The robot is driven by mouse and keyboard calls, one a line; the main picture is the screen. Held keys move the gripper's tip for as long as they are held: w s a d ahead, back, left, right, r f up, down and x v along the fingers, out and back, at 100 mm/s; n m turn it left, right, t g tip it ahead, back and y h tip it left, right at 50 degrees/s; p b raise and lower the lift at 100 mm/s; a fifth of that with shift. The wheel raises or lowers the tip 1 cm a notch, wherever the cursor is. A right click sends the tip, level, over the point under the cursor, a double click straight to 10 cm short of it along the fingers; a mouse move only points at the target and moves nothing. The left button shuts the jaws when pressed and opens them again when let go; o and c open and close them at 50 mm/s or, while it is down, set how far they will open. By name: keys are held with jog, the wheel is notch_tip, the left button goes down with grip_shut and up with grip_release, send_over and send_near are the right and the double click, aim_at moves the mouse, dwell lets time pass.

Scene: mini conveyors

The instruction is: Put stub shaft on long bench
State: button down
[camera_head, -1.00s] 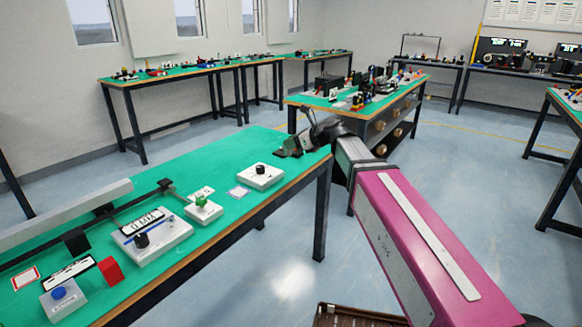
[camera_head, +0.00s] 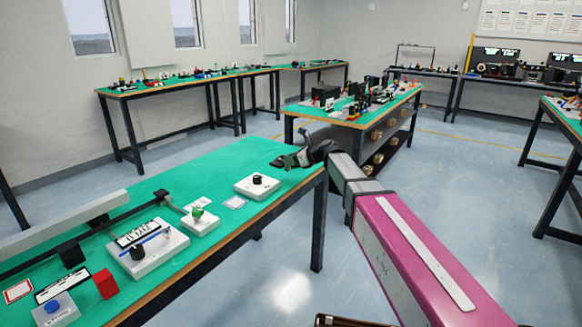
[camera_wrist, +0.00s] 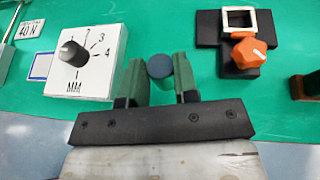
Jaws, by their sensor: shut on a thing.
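My gripper (camera_wrist: 160,78) has two green fingers shut on a short dark teal cylinder (camera_wrist: 160,66), which appears to be the stub shaft. Its round end faces the wrist camera. In the head view my gripper (camera_head: 282,161) is over the far right end of a long green-topped bench (camera_head: 225,162); the shaft cannot be made out there. In the wrist view the green bench top (camera_wrist: 215,108) lies beyond and below the fingers. I cannot tell whether the shaft touches it.
A white dial box (camera_wrist: 90,60) stands left of the fingers. A black fixture with an orange knob (camera_wrist: 249,52) stands to the right. More instruments, a white box with a green knob (camera_head: 199,221) and a red block (camera_head: 105,283), line the bench. Floor lies beyond its front edge.

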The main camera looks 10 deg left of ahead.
jog(key=shift+f, duration=1.35)
jog(key=c, duration=0.9)
grip_release()
jog(key=shift+f, duration=0.15)
jog(key=v, duration=1.2)
jog(key=shift+s+d+f+n+g+h, duration=0.55)
jog(key=shift+s+d+f+n+h, duration=1.6)
jog(key=shift+s+d+f+n, duration=2.1)
jog(key=shift+s+d+f+n+g+h, duration=0.5)
jog(key=shift+s+d+f+n+h, duration=2.3)
jog(key=shift+d+f, duration=2.8)
jog(key=shift+s+d+f+n+g+h, duration=0.55)
jog(key=shift+s+d+f+n+h, duration=1)
jog(key=shift+s+d+f+n, duration=3.45)
